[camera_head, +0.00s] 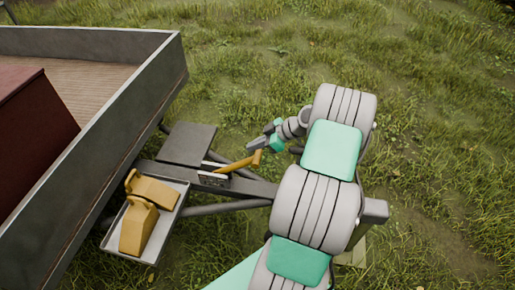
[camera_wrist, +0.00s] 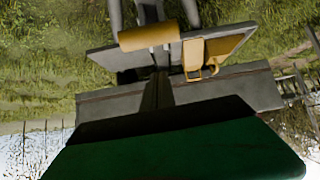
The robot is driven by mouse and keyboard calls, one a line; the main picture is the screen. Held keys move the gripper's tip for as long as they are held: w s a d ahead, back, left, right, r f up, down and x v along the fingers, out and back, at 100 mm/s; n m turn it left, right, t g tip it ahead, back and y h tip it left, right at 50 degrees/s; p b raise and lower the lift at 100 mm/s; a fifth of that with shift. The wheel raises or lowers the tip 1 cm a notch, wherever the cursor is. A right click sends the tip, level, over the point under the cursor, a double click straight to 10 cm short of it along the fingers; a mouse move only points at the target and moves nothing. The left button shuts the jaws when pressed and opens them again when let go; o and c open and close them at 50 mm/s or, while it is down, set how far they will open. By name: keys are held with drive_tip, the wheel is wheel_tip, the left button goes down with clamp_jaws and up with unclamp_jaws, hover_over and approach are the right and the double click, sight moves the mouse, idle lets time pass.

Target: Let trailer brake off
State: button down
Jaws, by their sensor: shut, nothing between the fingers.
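The brake lever (camera_head: 238,164) is a yellow-orange bar with a short cross grip at its end. It slants up to the right from a slotted bracket (camera_head: 212,179) on the trailer's drawbar (camera_head: 250,187). My gripper (camera_head: 252,146) is shut and empty, just above and beside the grip end; I cannot tell whether it touches. In the wrist view, which is upside down, the lever's yellow grip (camera_wrist: 150,36) shows as a short cylinder. A dark green shape fills the bottom there; I cannot tell what it is.
A tray (camera_head: 108,244) left of the drawbar holds two yellow wheel chocks (camera_head: 150,190), one also in the wrist view (camera_wrist: 193,55). A flat grey plate (camera_head: 186,144) lies beyond the bracket. The trailer wall (camera_head: 110,125) borders the left; a red box (camera_head: 35,125) sits inside. Grass beyond is open.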

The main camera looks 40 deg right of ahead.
drive_tip(key=s+d+r, duration=0.2)
drive_tip(key=s+d, duration=0.4)
drive_tip(key=shift+s+d+r, duration=0.2)
drive_tip(key=shift+s+r, duration=0.05)
drive_tip(key=shift+s, duration=0.05)
drive_tip(key=w+a+r+m+g+h+p, duration=0.2)
drive_tip(key=a+r+p, duration=0.1)
drive_tip(key=a+r, duration=0.55)
drive_tip(key=w+a+r+m+g+h+p, duration=0.15)
drive_tip(key=a+r, duration=0.45)
drive_tip(key=a, duration=0.6)
drive_tip(key=s+a+r+m+h+p, duration=0.3)
drive_tip(key=s+a+r+m, duration=0.2)
drive_tip(key=s+a, duration=0.4)
drive_tip(key=s+r, duration=0.1)
drive_tip(key=s, duration=0.2)
drive_tip(key=shift+a+p, duration=0.15)
drive_tip(key=shift+p, duration=0.2)
drive_tip(key=shift+g, duration=0.25)
